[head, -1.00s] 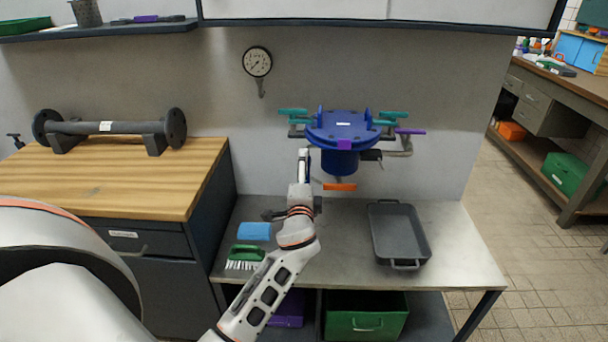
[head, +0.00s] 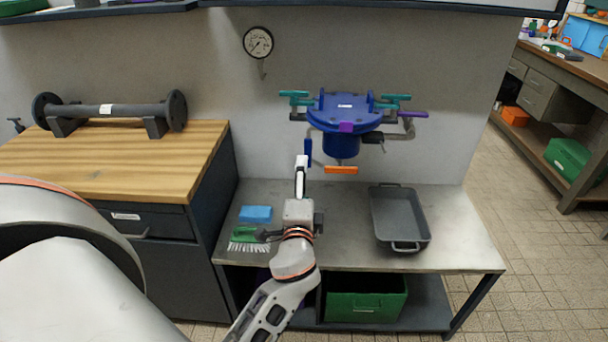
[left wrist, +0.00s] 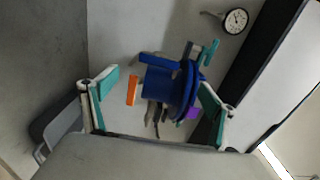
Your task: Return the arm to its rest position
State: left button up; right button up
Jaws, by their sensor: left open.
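My left arm reaches up from the bottom of the head view over the steel bench. Its gripper (head: 301,162) is in front of and left of the blue flanged vessel (head: 341,143). In the left wrist view the two fingers with teal pads are spread apart (left wrist: 156,88), with nothing held between them. The blue vessel (left wrist: 168,86) shows beyond them, apart from the fingers. It has teal, purple and orange handles (head: 341,170) and a blue lever (head: 308,151) close beside the gripper. My right gripper is not in view.
On the steel bench (head: 345,254) are a grey tray (head: 398,244), a blue sponge (head: 256,213) and a green brush (head: 244,234). A wooden-topped cabinet (head: 110,185) with a flanged pipe (head: 110,111) stands left. A gauge (head: 258,42) is on the wall. Bench space is clear before the vessel.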

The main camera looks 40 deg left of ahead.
pick_arm(q)
jog(key=shift+s+d, duration=0.1)
jog(key=shift+s, duration=0.05)
dwell(0.4)
jog(key=s+d+f+n+g+h, duration=0.1)
jog(key=s+d+f+h, duration=0.25)
jog(key=f, duration=0.45)
jog(key=s+d+f+n+g+h, duration=0.1)
jog(key=s+d+f+h, duration=0.2)
jog(key=d+f, duration=0.35)
jog(key=s+d+f+n+g+h, duration=0.1)
jog(key=s+d+f+n+h, duration=0.1)
jog(key=s+f, duration=0.4)
jog(key=s+d+f+n+g+h+p, duration=0.1)
jog(key=s+d+f+n+h, duration=0.1)
jog(key=s+f, duration=0.5)
jog(key=s+d+h, duration=0.1)
jog(key=s+d, duration=0.1)
jog(key=s, duration=0.1)
jog(key=shift+s+d+f+n+g+p, duration=0.2)
jog(key=shift+n+g+p, duration=0.1)
jog(key=shift+n+g, duration=0.1)
